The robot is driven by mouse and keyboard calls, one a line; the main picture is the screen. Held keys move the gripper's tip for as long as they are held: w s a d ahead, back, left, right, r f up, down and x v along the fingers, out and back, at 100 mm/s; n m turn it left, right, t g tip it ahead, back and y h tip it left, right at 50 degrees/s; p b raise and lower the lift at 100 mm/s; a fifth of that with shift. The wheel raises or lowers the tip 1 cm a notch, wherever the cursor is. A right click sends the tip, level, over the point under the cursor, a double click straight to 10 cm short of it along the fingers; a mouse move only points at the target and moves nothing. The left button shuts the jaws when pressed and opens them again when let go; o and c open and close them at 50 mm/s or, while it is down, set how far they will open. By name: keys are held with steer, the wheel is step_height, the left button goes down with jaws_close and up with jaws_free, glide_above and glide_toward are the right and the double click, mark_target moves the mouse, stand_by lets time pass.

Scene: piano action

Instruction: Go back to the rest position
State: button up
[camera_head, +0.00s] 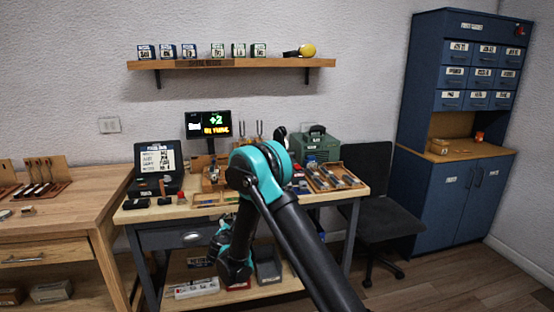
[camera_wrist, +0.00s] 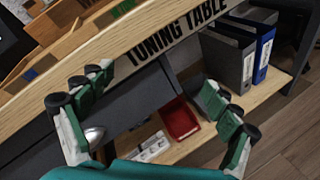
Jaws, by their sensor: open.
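My gripper (camera_wrist: 158,120) is open and empty in the wrist view, its two green-and-grey fingers spread wide in front of the tuning table (camera_wrist: 140,60). The table's front edge carries the words "TUNING TABLE". In the head view my teal and black arm reaches out over the tuning table (camera_head: 134,216), and its end hangs down in front of the table's front side. The gripper's fingers are not clear in that view. Nothing is seen between the fingers.
A display (camera_head: 208,125), a green case (camera_head: 314,146) and a tool tray (camera_head: 335,178) stand on the table. A black chair (camera_head: 372,210) and blue cabinet (camera_head: 447,200) are at right.

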steer(key=s+d+r+m+g+h, duration=0.1)
steer(key=s+d+r+m+g, duration=0.25)
steer(key=d, duration=0.55)
steer(key=s+d+r+m+h, duration=0.1)
steer(key=s+d+r+m, duration=0.1)
steer(key=s+d+m, duration=0.5)
steer(key=d+r+m+g, duration=0.2)
steer(key=d+r+m, duration=0.1)
steer(key=d, duration=0.8)
steer(key=s+d+f+m+g+y, duration=0.1)
steer(key=s+d+m, duration=0.2)
steer(key=s, duration=0.6)
steer(key=s+d+f+m+g+y, duration=0.1)
steer(key=s+d+m+g, duration=0.1)
steer(key=s+m, duration=0.4)
steer(key=s+d+f+m+g+y, duration=0.1)
steer(key=s+d+m, duration=0.4)
steer(key=s, duration=0.9)
steer(key=shift+f+g, duration=0.35)
steer(key=shift+g, duration=0.2)
steer(key=shift+w, duration=0.1)
